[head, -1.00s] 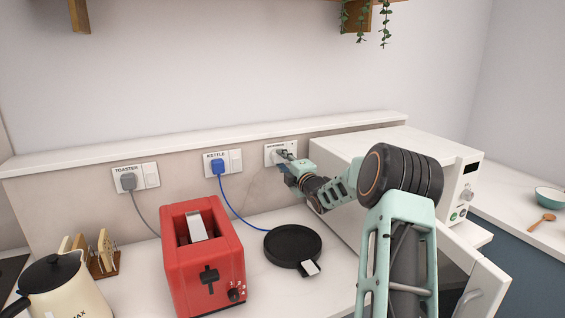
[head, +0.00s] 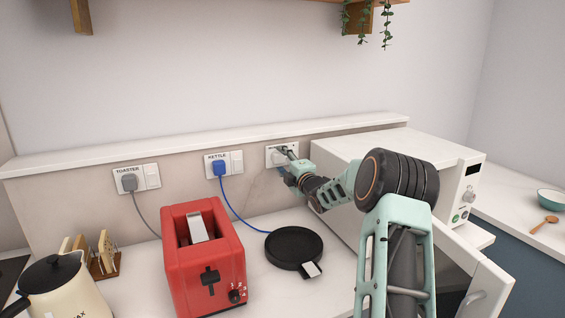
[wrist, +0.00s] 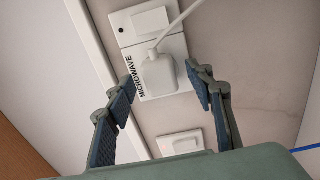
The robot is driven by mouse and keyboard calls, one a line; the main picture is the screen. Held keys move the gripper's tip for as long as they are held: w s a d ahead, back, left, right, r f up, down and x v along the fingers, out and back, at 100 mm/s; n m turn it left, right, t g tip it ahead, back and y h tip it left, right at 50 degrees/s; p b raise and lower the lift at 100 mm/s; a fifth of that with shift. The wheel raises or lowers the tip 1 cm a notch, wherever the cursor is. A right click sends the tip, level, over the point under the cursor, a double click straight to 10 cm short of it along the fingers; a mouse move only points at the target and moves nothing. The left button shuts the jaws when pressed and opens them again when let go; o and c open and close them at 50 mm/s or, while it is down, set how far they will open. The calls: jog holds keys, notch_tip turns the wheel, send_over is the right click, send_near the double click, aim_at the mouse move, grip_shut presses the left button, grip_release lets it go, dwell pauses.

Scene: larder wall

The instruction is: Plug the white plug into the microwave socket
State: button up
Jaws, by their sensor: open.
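The white plug (wrist: 158,73) sits at the socket plate marked MICROWAVE (wrist: 181,47) in the wrist view, facing the socket and apparently against it. I cannot tell how deep its pins are. Its pale cord runs up and right across the plate. My gripper (wrist: 161,80) is open, one finger on each side of the plug, with gaps to both fingers. In the head view my gripper (head: 287,160) is at the microwave socket plate (head: 272,158), and the plug is mostly hidden there by the fingers.
A kettle socket with a blue plug (head: 219,168) and a toaster socket with a grey plug (head: 129,182) are on the wall to the left. Below stand a red toaster (head: 204,255) and a black round base (head: 293,246). The white microwave (head: 410,150) is to the right, its door open.

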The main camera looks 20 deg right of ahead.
jog(key=s, duration=1.2)
jog(key=shift+d, duration=0.15)
dwell(0.3)
